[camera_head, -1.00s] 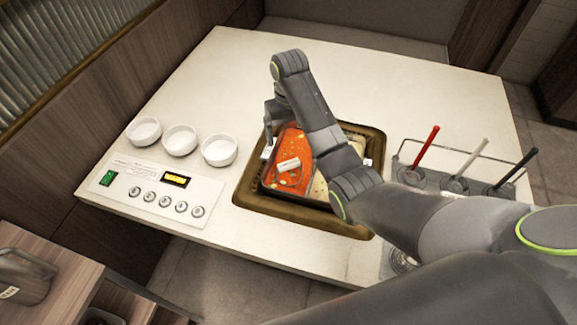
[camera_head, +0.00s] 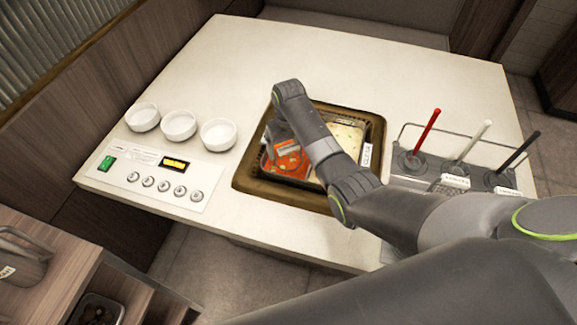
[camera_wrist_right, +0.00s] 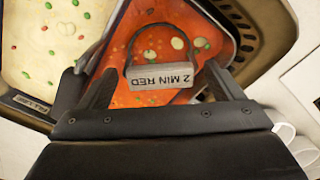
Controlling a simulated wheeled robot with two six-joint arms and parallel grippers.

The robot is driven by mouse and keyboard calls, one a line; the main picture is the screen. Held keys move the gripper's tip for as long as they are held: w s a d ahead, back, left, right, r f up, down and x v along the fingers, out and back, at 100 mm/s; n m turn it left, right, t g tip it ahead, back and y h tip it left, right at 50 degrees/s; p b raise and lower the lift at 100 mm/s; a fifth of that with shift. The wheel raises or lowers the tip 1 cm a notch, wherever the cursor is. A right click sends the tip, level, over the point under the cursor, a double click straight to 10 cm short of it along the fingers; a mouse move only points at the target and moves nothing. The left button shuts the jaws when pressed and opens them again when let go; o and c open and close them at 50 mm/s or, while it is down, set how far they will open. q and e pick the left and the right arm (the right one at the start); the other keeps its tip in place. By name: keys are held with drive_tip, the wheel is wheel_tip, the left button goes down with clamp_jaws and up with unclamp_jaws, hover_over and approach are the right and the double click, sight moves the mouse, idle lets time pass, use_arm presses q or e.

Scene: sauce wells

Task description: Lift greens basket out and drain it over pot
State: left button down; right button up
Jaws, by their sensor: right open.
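A divided pot is set in the counter, its brown rim (camera_head: 250,190) showing around it. One half holds red broth (camera_head: 288,165) with green and pale bits, the other pale broth (camera_head: 345,135). In the right wrist view, a grey block tag (camera_wrist_right: 160,82) reading "2 MIN RED" hangs on a dark wire loop over the red broth (camera_wrist_right: 190,20). My right gripper (camera_wrist_right: 160,88) is open, its fingers on either side of the tag, with no clear grip. In the head view, this gripper (camera_head: 280,135) hangs over the red half. I cannot make out a greens basket. My left gripper is out of view.
Three white bowls (camera_head: 180,125) and a button panel (camera_head: 150,178) stand left of the pot. A rack (camera_head: 440,180) with red, white and black handles stands right of it. The counter's back (camera_head: 330,55) is clear. A jug (camera_head: 25,262) sits at lower left.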

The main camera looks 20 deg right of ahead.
sight(289, 159)
wheel_tip(289, 159, down, 4)
drive_tip(key=shift+r, duration=0.1)
drive_tip(key=shift+f, duration=0.35)
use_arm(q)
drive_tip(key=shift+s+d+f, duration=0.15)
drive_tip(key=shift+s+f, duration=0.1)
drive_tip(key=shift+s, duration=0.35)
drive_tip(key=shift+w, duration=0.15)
use_arm(e)
drive_tip(key=c, duration=0.9)
drive_tip(key=shift+r, duration=0.1)
use_arm(q)
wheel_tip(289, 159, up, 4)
drive_tip(key=p, duration=0.3)
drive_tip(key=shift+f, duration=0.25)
use_arm(e)
wheel_tip(289, 159, up, 18)
drive_tip(key=shift+f, duration=0.1)
